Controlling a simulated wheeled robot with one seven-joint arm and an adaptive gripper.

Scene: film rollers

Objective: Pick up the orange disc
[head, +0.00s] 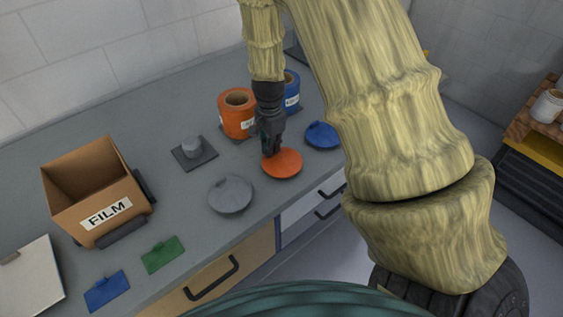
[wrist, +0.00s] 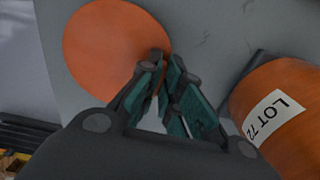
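The orange disc (head: 283,165) lies flat near the counter's front edge, between the grey disc (head: 231,195) and the blue disc (head: 322,135). It also shows at the upper left of the wrist view (wrist: 105,50). My gripper (head: 271,152) points down at the disc's rear left rim. In the wrist view its fingertips (wrist: 166,62) are almost together at the disc's edge, with a narrow gap. They look shut on the rim or a tab there; the gripped part is hidden. I cannot see clear space under the disc.
The orange film roll (head: 234,122) stands close behind my gripper, with the blue roll (head: 292,100) beside it. A FILM box (head: 117,195) and green (head: 163,254) and blue (head: 107,291) cards lie further left.

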